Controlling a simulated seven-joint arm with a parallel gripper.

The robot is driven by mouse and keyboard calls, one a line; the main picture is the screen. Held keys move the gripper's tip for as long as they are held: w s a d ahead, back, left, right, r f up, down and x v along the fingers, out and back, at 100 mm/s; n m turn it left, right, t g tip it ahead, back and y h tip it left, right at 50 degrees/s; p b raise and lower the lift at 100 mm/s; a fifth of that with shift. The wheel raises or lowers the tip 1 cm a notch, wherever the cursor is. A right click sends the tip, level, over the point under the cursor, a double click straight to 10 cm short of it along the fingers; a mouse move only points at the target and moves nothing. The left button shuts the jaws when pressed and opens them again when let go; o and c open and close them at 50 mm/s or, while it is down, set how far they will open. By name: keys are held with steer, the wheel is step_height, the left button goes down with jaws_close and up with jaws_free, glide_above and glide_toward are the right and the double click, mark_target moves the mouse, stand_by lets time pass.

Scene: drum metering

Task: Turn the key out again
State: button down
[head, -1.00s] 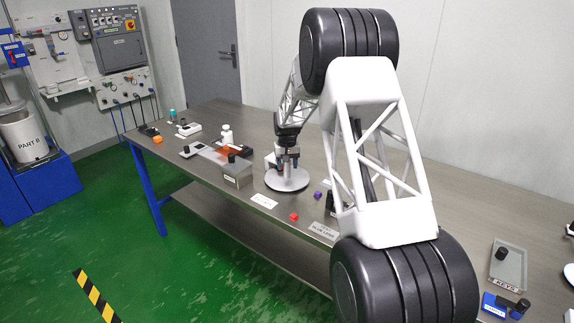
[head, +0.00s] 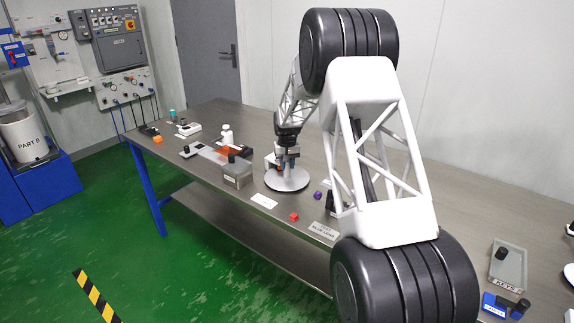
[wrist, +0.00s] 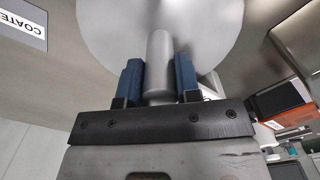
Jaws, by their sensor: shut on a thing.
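My gripper (head: 287,160) is low over a round pale disc (head: 290,183) on the bench. In the wrist view, the blue fingers of my gripper (wrist: 158,80) are shut on a grey cylindrical post (wrist: 160,48), one on each side. The post stands out in front of the disc (wrist: 108,35). I cannot tell whether this post is the key or how far it has turned. A tray marked KEYS (head: 516,266) at the right holds a black knob-like piece (head: 501,254).
Around the disc lie a red cube (head: 294,217), a purple block (head: 318,195) and a white card (head: 263,201). A grey box (head: 238,175) stands to the left. A blue block (head: 494,305) sits near the tray. The bench behind the disc is fairly clear.

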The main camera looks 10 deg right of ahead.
steer(key=shift+r+n, duration=0.1)
steer(key=shift+n, duration=11.9)
steer(key=c, duration=0.8)
jaws_free()
steer(key=shift+r, duration=0.1)
